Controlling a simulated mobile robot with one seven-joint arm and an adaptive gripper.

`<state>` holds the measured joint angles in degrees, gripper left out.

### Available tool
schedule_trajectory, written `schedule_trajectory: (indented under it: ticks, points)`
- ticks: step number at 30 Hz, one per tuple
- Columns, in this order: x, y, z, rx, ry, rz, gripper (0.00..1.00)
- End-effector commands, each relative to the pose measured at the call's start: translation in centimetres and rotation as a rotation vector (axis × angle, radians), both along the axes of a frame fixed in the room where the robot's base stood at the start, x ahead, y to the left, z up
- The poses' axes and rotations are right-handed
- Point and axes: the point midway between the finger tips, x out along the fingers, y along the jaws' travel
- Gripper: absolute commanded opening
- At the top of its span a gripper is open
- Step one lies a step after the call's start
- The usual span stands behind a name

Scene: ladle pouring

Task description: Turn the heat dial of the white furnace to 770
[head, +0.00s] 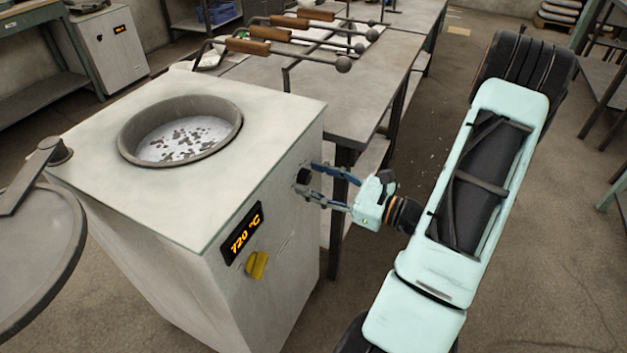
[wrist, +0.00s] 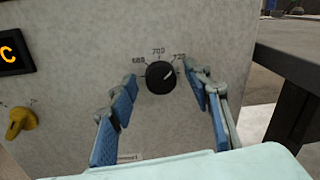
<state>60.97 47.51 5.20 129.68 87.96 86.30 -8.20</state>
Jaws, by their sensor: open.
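The white furnace (head: 190,240) stands at left in the head view, with its round pot of silvery melt with dark flecks on top. Its display (head: 242,233) reads 720 °C. The black heat dial (wrist: 160,77) is on the front face. Its white pointer is turned to the upper right, towards a mark that looks like 720. Marks of about 680 and 700 lie left and above; marks further right are hidden by a finger. My gripper (wrist: 161,86) is open, one blue-padded finger on each side of the dial, with gaps visible. It also shows in the head view (head: 312,181).
A yellow knob (head: 257,265) sits below the display. A grey table (head: 270,75) with several wooden-handled ladles (head: 262,47) stands right behind the furnace, its leg close to my gripper. A round lid (head: 35,255) is at the left. The floor at right is mostly clear.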

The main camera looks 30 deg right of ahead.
Motion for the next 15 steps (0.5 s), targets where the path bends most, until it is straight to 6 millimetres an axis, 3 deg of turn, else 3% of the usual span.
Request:
schedule_trajectory:
  ticks: [9,15]
  points:
    - [0.23,0.17,0.01,0.000,0.000,0.000,0.45]
    - [0.22,0.16,0.01,0.000,0.000,0.000,0.23]
